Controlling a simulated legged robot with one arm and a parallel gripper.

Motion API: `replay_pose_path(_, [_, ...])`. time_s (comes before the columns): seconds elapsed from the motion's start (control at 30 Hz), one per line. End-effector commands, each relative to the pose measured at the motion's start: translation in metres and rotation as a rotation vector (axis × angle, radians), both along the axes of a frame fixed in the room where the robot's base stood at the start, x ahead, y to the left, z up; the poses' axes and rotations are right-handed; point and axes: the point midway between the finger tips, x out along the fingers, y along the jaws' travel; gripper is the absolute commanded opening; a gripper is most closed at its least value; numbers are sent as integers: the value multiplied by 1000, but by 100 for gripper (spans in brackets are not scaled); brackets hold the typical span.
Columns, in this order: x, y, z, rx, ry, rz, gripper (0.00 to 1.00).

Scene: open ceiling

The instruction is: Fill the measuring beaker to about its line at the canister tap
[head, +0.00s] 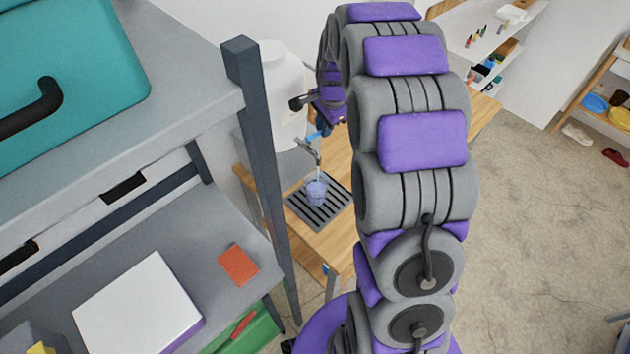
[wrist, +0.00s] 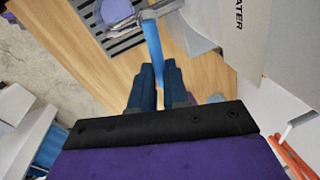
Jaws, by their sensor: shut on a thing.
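The white canister (head: 283,85) stands at the back on a wooden table; its lettered side (wrist: 243,25) shows in the wrist view. Its metal tap (head: 308,150) has a blue lever (wrist: 153,45). My gripper (wrist: 153,72) is shut on the lever's end; the head view shows it small (head: 327,127), partly behind my arm. The clear measuring beaker (head: 317,192) stands upright under the spout, with a thin pale stream running down into it. It looks bluish inside; its line and exact level are too small to read. The wrist view shows part of it (wrist: 115,12).
The beaker stands on a dark slatted drip tray (head: 325,219) on the wooden table (head: 335,245). A dark post (head: 262,150) and a grey shelf unit with a teal case (head: 75,75) stand close on the left. Open floor lies to the right.

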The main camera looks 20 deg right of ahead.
Motion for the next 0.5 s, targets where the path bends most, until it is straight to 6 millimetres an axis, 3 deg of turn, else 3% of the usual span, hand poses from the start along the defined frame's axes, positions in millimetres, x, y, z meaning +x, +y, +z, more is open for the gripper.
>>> replay_pose_path(0.27, [4, -2, 2, -4, -11, 15, 0])
replay_pose_path(0.5, [15, 1, 3, -6, -14, 213, 0])
